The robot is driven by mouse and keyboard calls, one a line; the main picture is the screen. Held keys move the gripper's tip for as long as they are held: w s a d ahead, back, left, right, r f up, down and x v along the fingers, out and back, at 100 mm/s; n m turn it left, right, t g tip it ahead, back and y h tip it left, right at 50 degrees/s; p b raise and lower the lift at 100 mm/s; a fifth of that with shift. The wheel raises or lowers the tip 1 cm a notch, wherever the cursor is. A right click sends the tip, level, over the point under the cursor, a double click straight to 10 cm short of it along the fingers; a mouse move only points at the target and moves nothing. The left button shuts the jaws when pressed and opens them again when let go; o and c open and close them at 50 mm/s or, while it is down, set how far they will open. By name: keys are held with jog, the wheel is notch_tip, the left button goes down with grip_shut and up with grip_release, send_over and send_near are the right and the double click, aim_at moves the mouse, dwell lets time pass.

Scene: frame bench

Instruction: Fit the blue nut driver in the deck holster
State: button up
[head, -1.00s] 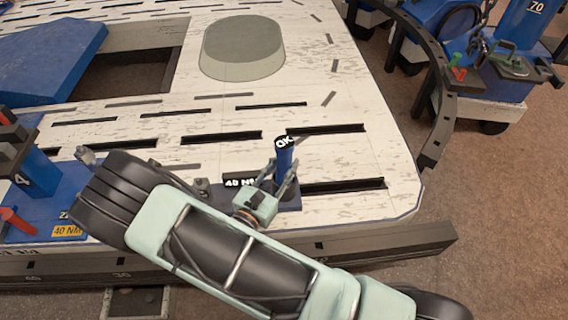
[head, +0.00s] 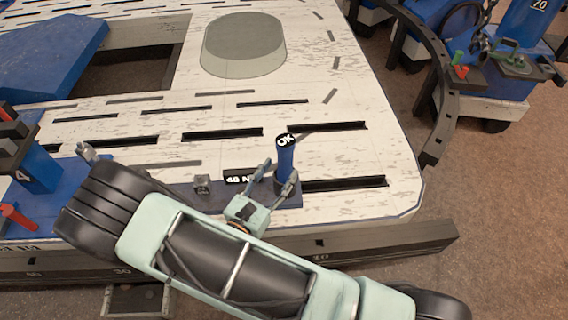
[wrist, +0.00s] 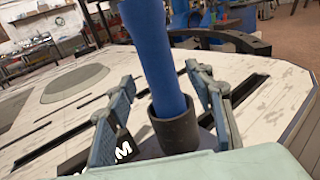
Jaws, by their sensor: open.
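The blue nut driver (head: 285,160) stands nearly upright on the bench deck, with a black and white "OK" mark on its top end. In the wrist view the driver (wrist: 160,60) has its lower end inside the dark round holster cup (wrist: 176,133). The holster's blue base (head: 289,199) lies on the deck. My gripper (head: 278,181) is open around the driver's lower part. In the wrist view the fingers (wrist: 160,97) stand on either side of the driver, with gaps to both. The driver's tip inside the cup is hidden.
A black "40 NM" label block (head: 238,176) and a small grey block (head: 202,184) sit left of the holster. The slotted pale deck (head: 350,155) is mostly clear behind. A blue post (head: 35,165) stands at the far left, and a curved dark rail (head: 440,100) at right.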

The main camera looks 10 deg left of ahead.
jog(key=v, duration=0.8)
jog(key=shift+r, duration=0.15)
